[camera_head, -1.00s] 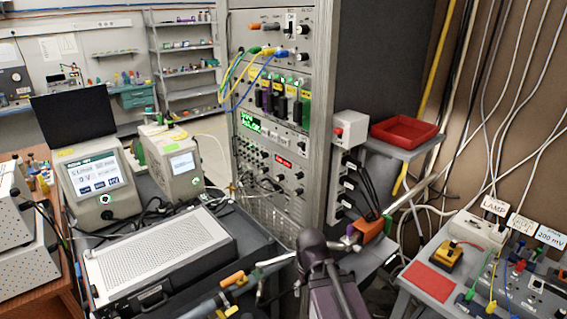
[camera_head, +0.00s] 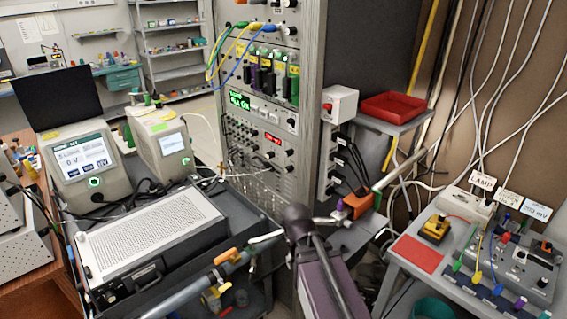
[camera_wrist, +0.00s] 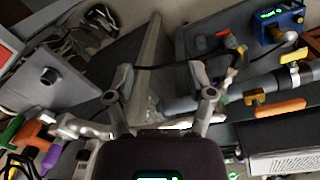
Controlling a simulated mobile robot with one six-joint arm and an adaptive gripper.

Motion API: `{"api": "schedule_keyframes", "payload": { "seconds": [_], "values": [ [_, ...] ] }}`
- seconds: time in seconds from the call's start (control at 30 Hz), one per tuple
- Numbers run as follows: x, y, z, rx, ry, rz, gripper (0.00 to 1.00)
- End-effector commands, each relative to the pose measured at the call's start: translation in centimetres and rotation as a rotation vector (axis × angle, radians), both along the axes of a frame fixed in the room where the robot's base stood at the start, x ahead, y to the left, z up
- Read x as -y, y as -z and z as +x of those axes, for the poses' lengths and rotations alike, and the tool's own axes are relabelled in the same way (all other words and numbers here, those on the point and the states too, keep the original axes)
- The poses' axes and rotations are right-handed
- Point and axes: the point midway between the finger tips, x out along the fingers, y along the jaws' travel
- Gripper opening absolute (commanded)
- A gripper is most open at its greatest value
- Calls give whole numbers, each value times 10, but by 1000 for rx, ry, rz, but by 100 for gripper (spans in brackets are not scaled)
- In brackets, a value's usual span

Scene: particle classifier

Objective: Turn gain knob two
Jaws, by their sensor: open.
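The instrument rack (camera_head: 312,110) stands in the middle of the head view, with several small knobs on its lower panels. One dark knob (camera_head: 268,155) sits below a red display. The labels are too small to read, so I cannot tell which knob is gain knob two. My gripper (camera_wrist: 165,95) is open in the wrist view, its two fingers apart with nothing between them. It points at pipework and a grey surface, and no rack knob shows between the fingers. In the head view my arm rises at the bottom centre, in front of the rack's foot.
A vented grey box (camera_head: 150,235) lies left of my arm. Pipes with an orange handle (camera_head: 225,256) run in front of it. A red tray (camera_head: 393,105) sits on a shelf at right, above an orange fitting (camera_head: 362,205). A bench (camera_head: 420,285) with cables stands at right.

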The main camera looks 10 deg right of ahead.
Motion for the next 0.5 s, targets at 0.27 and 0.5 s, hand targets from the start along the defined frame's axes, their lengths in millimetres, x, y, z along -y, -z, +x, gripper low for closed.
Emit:
{"api": "schedule_keyframes", "payload": {
  "seconds": [0.27,0.5],
  "values": [
    [14,8,56,15,-211,-288,70],
    [17,-3,113,4,-432,-604,70]
  ]
}}
